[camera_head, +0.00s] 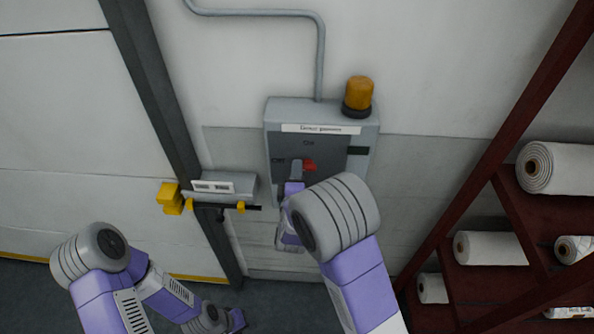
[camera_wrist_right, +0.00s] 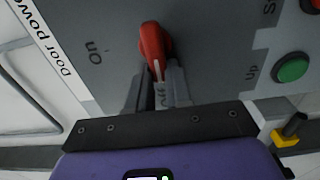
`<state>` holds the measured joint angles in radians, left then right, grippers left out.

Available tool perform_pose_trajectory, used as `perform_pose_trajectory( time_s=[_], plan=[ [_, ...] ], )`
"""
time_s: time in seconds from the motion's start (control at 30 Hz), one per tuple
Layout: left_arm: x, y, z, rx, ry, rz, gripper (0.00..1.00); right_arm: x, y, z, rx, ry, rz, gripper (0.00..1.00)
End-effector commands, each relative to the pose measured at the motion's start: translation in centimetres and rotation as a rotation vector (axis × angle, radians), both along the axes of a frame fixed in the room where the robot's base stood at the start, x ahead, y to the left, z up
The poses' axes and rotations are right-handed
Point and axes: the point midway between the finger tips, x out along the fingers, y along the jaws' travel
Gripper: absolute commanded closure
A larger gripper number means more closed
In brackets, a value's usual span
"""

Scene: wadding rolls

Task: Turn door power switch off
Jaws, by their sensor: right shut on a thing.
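The grey door power box (camera_head: 364,133) hangs on the wall and carries the red switch knob (camera_head: 310,165). The knob also shows in the right wrist view (camera_wrist_right: 153,42); its pale-marked end points toward my fingers, away from the "On" label at its left there. My right gripper (camera_head: 296,172) reaches the knob from its left side in the head view. Its fingers (camera_wrist_right: 160,75) are shut on the knob's marked end and partly cover lettering between them. My left gripper (camera_head: 237,320) hangs low near the floor, away from the box; its fingers are too small to read.
An orange beacon (camera_head: 358,95) sits on the box. A door latch with yellow parts (camera_head: 222,184) is left of the box. A green button (camera_wrist_right: 291,69) is on the panel. A dark red rack (camera_head: 478,283) with white rolls stands at the right.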

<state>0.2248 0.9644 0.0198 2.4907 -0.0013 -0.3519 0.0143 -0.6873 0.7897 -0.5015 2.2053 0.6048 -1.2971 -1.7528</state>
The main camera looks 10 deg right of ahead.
Motion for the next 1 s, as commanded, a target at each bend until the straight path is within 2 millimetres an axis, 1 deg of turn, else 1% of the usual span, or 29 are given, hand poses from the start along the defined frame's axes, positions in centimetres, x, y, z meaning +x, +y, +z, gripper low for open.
perform_pose_trajectory(
  time_s=[0.07,0.1,0.27,0.53,0.63,0.77,0.9,1.0],
  plan=[
    [0.0,0.0,0.0,0.000,0.000,0.000,0.57,0.0,-0.1,0.0,-0.003,0.001,-0.001,1.00],
    [0.0,0.0,0.0,0.000,0.000,0.000,0.57,0.0,-0.1,0.0,-0.003,0.001,-0.001,0.79],
    [0.0,0.0,0.0,0.000,0.000,0.000,0.57,0.0,0.0,0.0,-0.002,0.001,-0.001,0.55],
    [0.0,0.0,0.0,0.000,0.000,0.000,0.57,-0.1,0.0,0.0,-0.001,0.001,0.000,0.55],
    [0.0,0.0,-0.2,0.000,0.000,0.000,0.57,-0.7,0.3,-0.1,0.000,0.002,0.002,0.55],
    [0.0,0.0,-0.6,0.000,0.000,0.000,0.57,-2.6,0.8,-0.1,-0.001,0.001,0.004,0.55],
    [0.0,0.0,-1.0,0.000,0.000,0.000,0.57,-4.9,1.5,-0.1,-0.001,0.003,0.002,0.55],
    [0.0,0.0,-1.1,0.000,0.000,0.000,0.57,-6.2,1.8,-0.1,-0.001,0.001,0.002,0.55]
  ],
)
